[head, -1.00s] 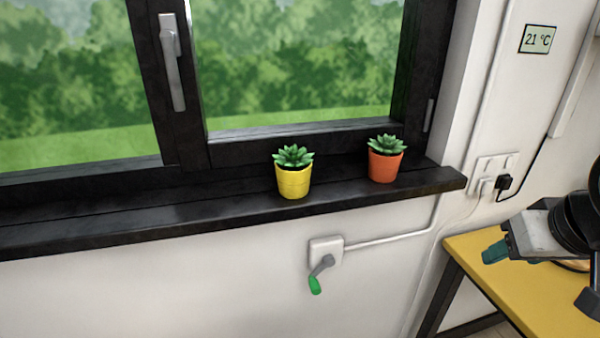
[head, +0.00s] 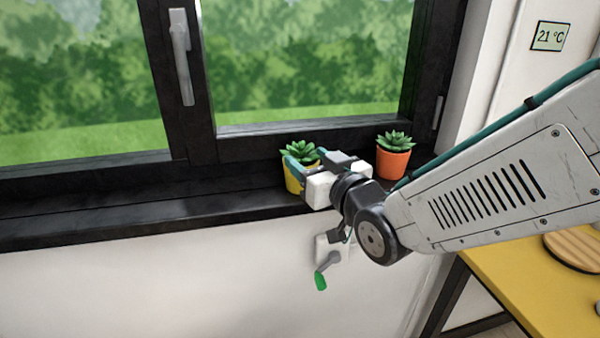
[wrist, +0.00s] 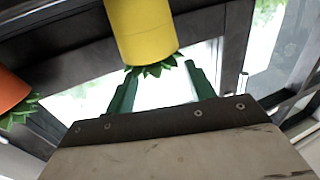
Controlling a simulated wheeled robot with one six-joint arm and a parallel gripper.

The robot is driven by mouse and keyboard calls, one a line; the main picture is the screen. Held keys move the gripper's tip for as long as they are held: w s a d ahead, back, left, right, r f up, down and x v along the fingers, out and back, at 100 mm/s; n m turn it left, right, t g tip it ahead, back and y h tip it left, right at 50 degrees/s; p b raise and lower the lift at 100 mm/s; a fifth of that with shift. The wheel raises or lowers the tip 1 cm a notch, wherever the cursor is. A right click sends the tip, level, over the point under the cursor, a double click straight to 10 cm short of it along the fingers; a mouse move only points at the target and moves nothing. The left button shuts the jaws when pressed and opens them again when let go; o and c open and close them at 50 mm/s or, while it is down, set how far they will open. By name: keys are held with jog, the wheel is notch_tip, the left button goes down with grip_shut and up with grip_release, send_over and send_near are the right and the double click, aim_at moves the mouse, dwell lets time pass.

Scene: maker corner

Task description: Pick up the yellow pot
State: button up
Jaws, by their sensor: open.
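The yellow pot (head: 292,183) with a green succulent stands upright on the dark windowsill, partly hidden behind my gripper in the head view. My gripper (head: 304,155) is open, its teal fingers pointing toward the pot at about the height of the plant. In the wrist view the yellow pot (wrist: 142,30) appears upside down at the top centre, just beyond the open fingertips (wrist: 160,68). Its leaves show between the tips. I cannot tell whether a finger touches the plant.
An orange pot (head: 392,163) with a similar plant stands close by on the right, near my arm. The windowsill (head: 150,219) is clear to the left. A yellow table (head: 500,286) is at the lower right.

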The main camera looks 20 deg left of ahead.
aim_at(305, 152)
jog(key=x, duration=0.5)
jog(key=shift+w+d, duration=0.2)
jog(key=shift+w, duration=0.15)
jog(key=shift+r, duration=0.1)
grip_shut()
